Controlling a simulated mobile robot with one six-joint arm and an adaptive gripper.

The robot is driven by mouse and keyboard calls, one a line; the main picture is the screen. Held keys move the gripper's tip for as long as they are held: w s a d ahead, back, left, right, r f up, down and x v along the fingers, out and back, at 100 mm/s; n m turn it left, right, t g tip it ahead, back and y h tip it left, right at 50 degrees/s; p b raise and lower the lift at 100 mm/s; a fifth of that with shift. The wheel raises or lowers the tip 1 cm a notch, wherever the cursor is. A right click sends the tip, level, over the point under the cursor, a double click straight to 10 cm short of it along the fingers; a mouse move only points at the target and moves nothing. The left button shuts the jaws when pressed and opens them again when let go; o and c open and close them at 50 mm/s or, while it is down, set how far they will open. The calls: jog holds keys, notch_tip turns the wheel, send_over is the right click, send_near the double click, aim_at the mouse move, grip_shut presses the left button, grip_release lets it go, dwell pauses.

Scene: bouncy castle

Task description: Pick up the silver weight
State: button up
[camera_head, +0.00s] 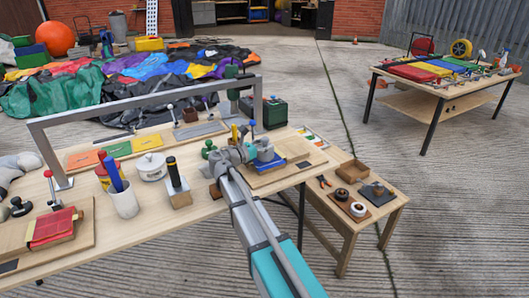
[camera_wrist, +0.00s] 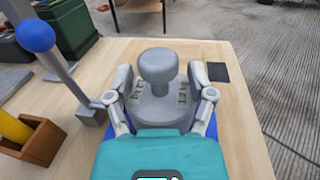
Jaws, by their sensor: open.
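The silver weight (camera_wrist: 157,92) is a grey, round-based piece with a knob on top. In the wrist view it stands upright between the fingers of my gripper (camera_wrist: 157,110). My gripper is open, with one finger on each side of the weight; I cannot tell whether either touches it. A blue pad or base shows beneath it. In the head view the weight (camera_head: 265,153) stands on the blue base (camera_head: 264,164) near the table's right end, with my gripper (camera_head: 246,154) reaching it from the left. The weight's lower near side is hidden by my gripper.
A blue-knobbed lever (camera_wrist: 36,37) stands close at left, with a wooden holder (camera_wrist: 30,140) beside it. A dark green box (camera_wrist: 70,22) is behind. A lower table (camera_head: 340,218) is at right.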

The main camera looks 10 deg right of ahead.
dwell(0.6)
grip_shut()
jog(key=shift+r, duration=0.1)
